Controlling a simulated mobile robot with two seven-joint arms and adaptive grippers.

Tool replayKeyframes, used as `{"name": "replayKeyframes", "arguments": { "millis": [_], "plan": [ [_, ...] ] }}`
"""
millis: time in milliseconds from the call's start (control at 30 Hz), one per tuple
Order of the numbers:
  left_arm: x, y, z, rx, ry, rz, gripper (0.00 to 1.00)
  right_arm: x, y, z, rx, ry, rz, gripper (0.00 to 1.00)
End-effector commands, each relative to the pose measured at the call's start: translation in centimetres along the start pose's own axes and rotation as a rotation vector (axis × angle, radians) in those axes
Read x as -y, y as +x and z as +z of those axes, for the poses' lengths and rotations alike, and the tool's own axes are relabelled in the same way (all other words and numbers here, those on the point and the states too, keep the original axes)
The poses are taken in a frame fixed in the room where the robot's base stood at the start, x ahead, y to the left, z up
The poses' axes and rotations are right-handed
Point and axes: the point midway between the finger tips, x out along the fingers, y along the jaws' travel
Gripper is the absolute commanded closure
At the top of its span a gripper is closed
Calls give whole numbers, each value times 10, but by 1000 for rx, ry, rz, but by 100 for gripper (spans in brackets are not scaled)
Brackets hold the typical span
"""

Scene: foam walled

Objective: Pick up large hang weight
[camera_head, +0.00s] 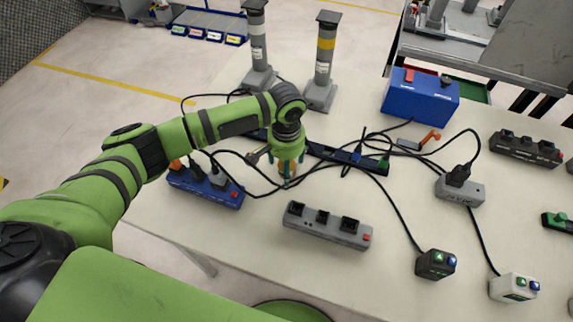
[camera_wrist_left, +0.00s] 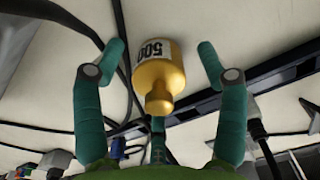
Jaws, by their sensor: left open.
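The large hang weight is a gold, bottle-shaped piece with a narrow neck and a white label reading "500". In the left wrist view the weight (camera_wrist_left: 160,75) lies between the spread teal fingers of my left gripper (camera_wrist_left: 161,58), its neck toward the palm. The fingers stand apart from it on both sides. In the head view my left gripper (camera_head: 287,160) points down at the table, and a small part of the gold weight (camera_head: 287,169) shows among its fingers; the rest is hidden. My right gripper is not in view.
Black cables run over the white table (camera_head: 235,285) around the weight. A blue power strip (camera_head: 206,187) lies to its left and a grey one (camera_head: 328,226) in front. A long dark strip (camera_head: 330,153) passes close behind. A blue box (camera_head: 420,97) stands at the back right.

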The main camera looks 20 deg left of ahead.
Motion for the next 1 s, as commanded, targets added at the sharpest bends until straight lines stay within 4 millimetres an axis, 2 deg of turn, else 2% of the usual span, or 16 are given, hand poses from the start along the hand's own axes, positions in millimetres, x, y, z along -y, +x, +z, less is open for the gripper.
{"name": "replayKeyframes", "arguments": {
  "millis": [100, 133, 167, 200, 267, 300, 767, 867, 1000],
  "plan": [
    [0, 0, 0, 0, 0, 0, 27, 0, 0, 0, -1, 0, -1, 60],
    [0, 0, 0, 0, 0, 0, 31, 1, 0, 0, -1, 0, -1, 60],
    [0, 0, 0, 0, 0, 0, 43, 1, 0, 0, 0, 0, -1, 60],
    [0, 0, 0, 0, 0, 0, 59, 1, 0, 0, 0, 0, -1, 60],
    [0, 0, 0, 0, 0, 0, 83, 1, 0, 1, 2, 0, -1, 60],
    [0, 0, 0, 0, 0, 0, 99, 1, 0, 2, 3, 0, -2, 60],
    [0, -6, -1, -3, -1, 2, 100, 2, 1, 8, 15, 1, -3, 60],
    [0, -15, -1, -4, 0, 3, 100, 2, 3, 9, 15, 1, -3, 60],
    [-1, -36, -2, -6, 1, 3, 100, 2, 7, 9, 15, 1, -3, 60]
  ]
}}
